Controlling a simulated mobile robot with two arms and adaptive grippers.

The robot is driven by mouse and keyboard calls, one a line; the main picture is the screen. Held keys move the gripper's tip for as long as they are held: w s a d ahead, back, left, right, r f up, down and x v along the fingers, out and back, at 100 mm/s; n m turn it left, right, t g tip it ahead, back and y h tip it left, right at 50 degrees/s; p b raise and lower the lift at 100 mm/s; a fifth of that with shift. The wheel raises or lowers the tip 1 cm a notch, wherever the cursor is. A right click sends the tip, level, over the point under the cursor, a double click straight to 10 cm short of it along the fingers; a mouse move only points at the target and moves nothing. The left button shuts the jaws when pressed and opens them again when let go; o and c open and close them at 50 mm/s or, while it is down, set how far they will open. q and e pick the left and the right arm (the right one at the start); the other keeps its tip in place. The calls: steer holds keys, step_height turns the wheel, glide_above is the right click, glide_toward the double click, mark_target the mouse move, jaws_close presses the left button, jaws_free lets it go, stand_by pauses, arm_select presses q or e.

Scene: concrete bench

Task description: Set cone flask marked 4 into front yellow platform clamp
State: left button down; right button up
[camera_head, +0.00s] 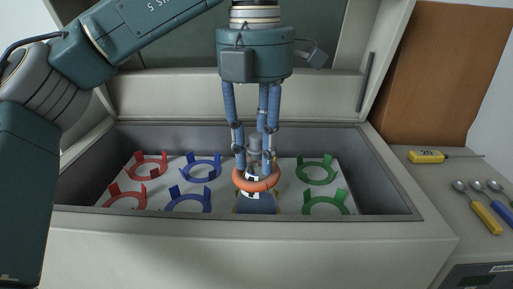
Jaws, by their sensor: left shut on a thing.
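My left gripper (256,160) comes down over the middle of the open box and is shut on the neck of a cone flask (262,203). The flask is upright, with a dark blue-grey body and a white label whose mark I cannot read. The flask stands in the front row, between the blue and green clamps. Only slivers of yellow show beside its base, so the front yellow clamp is mostly hidden. I cannot tell whether the flask rests in it. My right gripper is not in view.
The platform (234,194) in the box carries empty red (124,199), blue (188,203) and green (326,205) clamps, front and back. The box's front wall (240,222) rises before them. A yellow-handled tool (427,156) and several spoons (484,218) lie on the right.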

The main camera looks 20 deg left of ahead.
mark_target(257, 135)
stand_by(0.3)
arm_select(q)
steer(key=c, duration=0.8)
jaws_free()
steer(key=shift+o, duration=0.2)
steer(key=shift+r, duration=0.1)
step_height(257, 135, up, 3)
steer(key=p, duration=0.3)
steer(key=shift+f, duration=0.2)
steer(key=shift+r, duration=0.9)
steer(key=shift+s+r, duration=0.1)
steer(key=shift+r, duration=2.1)
